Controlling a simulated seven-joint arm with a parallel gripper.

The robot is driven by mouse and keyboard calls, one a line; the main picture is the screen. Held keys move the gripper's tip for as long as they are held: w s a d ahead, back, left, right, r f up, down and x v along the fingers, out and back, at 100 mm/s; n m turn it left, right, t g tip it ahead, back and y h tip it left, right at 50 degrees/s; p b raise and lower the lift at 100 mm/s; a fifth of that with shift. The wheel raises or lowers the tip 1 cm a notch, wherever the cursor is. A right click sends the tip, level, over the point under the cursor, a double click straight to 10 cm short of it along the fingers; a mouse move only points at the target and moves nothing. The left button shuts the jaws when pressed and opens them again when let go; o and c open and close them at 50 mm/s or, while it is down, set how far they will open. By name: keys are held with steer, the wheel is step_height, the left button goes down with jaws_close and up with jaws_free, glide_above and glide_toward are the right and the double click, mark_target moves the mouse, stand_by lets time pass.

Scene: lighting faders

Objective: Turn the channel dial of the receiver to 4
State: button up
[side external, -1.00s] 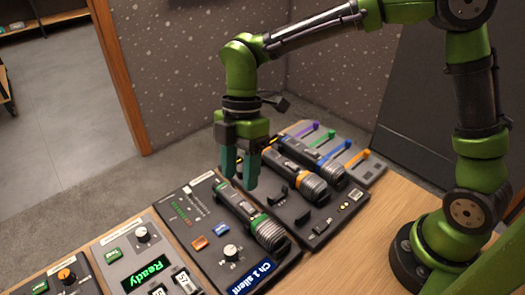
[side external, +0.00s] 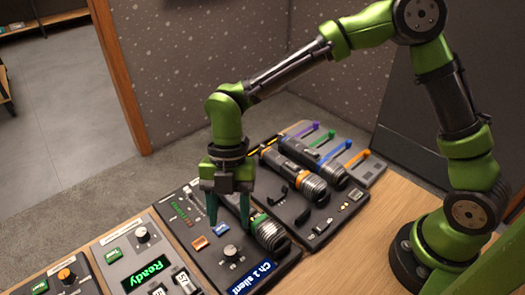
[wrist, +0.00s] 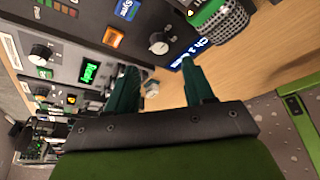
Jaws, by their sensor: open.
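The receiver (side external: 206,263) is a dark panel on the table. The numbers at the dial are too small to read. The blue display (side external: 250,277) beside it reads "Ch 1 silent". My gripper (side external: 228,224) is open and empty, pointing down over the receiver, with its fingers apart and behind the dial in the side view. In the wrist view my gripper (wrist: 159,66) has its fingertips just below the dial, one to each side.
A green-banded microphone (side external: 268,232) lies on the receiver, close to my right finger. An orange button (side external: 200,243) and a blue button (side external: 221,229) sit near the dial. A grey panel reading "Ready" (side external: 148,272) stands to the left. More microphones (side external: 292,175) lie behind.

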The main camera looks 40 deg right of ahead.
mark_target(230, 250)
steer(key=x, duration=0.7)
jaws_close()
